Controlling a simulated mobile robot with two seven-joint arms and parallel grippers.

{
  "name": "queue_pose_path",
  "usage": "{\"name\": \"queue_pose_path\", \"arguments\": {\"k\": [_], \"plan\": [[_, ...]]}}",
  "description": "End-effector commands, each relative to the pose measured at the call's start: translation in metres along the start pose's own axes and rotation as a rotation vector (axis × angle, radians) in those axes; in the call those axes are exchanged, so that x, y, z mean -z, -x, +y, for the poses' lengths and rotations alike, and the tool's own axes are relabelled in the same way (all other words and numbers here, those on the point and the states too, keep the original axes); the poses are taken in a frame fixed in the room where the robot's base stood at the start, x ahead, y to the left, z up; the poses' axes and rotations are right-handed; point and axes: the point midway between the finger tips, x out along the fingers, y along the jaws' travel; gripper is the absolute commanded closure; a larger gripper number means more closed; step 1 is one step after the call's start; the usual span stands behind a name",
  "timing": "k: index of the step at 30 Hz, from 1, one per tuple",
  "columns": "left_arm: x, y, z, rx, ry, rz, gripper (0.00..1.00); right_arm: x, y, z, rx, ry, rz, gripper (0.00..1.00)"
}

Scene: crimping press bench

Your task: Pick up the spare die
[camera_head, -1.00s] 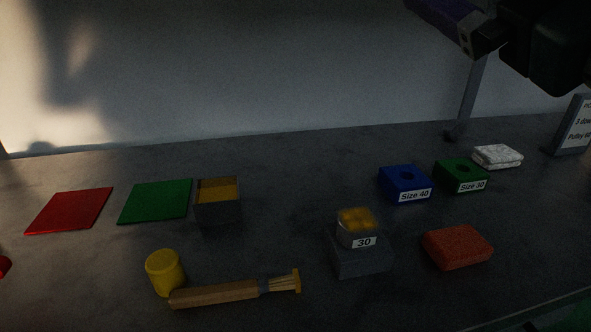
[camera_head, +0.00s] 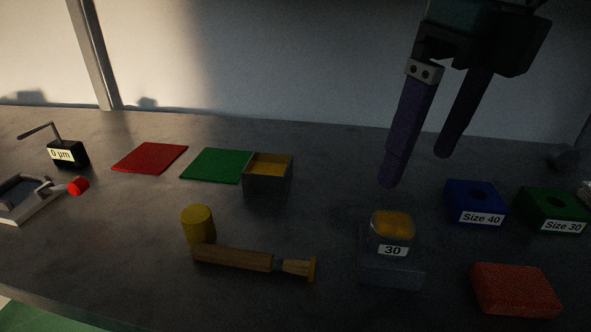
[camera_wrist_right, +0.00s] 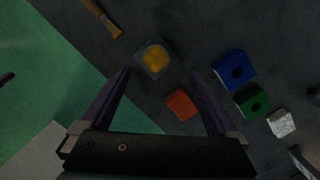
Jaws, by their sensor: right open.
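Two die-like blocks with a round hole on top stand at the right in the head view: a blue one (camera_head: 474,199) labelled "Size 40" and a green one (camera_head: 552,207) labelled "Size 30". No label says which is the spare. Both show in the right wrist view, blue (camera_wrist_right: 233,63) and green (camera_wrist_right: 245,104), to the right of the fingers. My right gripper (camera_head: 415,168) is open and empty, above the bench and left of the blue block. Its spread fingers also show in the right wrist view (camera_wrist_right: 160,73). My left gripper is not in view.
A red-orange block (camera_head: 515,290) lies in front of the dies.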

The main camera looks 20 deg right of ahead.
Motion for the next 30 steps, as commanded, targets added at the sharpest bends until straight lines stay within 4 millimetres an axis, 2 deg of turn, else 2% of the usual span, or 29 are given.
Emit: {"name": "queue_pose_path", "arguments": {"k": [3, 11, 18, 27, 30], "plan": [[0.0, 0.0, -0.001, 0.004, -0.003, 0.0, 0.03, 0.002, -0.021, 0.002, -0.004, 0.001, 0.007, 0.05], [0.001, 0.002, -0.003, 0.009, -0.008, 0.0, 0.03, 0.004, -0.046, 0.004, -0.007, 0.004, 0.006, 0.05], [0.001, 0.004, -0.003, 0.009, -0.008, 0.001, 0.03, 0.007, -0.082, 0.006, -0.009, 0.004, 0.003, 0.05], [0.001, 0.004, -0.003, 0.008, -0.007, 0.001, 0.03, 0.006, -0.088, 0.006, -0.007, 0.005, 0.0, 0.05], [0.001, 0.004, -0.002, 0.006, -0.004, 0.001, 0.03, 0.006, -0.088, 0.006, -0.007, 0.005, 0.0, 0.16]]}}
